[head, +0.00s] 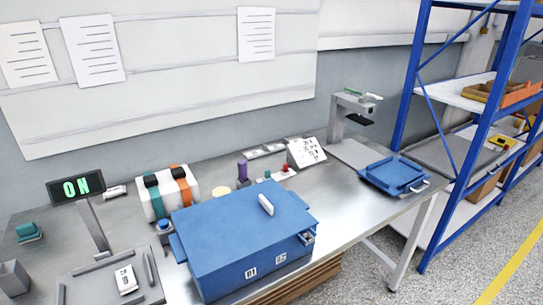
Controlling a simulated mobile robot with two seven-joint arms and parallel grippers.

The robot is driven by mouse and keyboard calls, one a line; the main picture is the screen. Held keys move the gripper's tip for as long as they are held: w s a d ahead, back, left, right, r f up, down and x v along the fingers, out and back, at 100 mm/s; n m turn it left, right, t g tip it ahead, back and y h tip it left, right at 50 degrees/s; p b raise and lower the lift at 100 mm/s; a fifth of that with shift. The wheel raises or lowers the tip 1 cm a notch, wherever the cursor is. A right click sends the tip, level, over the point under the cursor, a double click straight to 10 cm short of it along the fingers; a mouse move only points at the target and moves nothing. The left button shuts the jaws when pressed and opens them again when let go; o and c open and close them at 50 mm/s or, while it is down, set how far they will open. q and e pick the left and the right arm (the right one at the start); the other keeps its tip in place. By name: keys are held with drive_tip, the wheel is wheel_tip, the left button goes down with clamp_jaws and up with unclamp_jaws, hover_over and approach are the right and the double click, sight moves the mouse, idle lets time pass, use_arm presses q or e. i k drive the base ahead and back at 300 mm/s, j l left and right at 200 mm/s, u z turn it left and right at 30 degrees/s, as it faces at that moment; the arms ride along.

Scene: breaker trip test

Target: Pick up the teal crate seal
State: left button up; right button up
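Two teal things could be the crate seal, and I cannot tell for sure which is. One is a small teal peg (267,174) standing behind the blue crate, near a red peg (285,168). The other is a larger teal block (28,231) at the far left of the table. A closed blue crate (240,238) with a white handle (266,204) on its lid stands at the front middle. A metal latch (307,238) shows on its right side. Neither of my grippers is in the head view.
A purple cylinder (242,170) stands behind the crate. A stand (337,122) and a blue tray (392,175) are at the right. Bare tabletop (345,205) lies right of the crate.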

sight(267, 175)
drive_tip(key=i+l, duration=0.15)
drive_tip(key=l, duration=0.15)
drive_tip(key=i+l, duration=0.15)
drive_tip(key=l, duration=0.2)
drive_tip(key=i+l, duration=0.15)
drive_tip(key=l, duration=0.15)
drive_tip(key=i+l, duration=0.15)
drive_tip(key=l, duration=0.2)
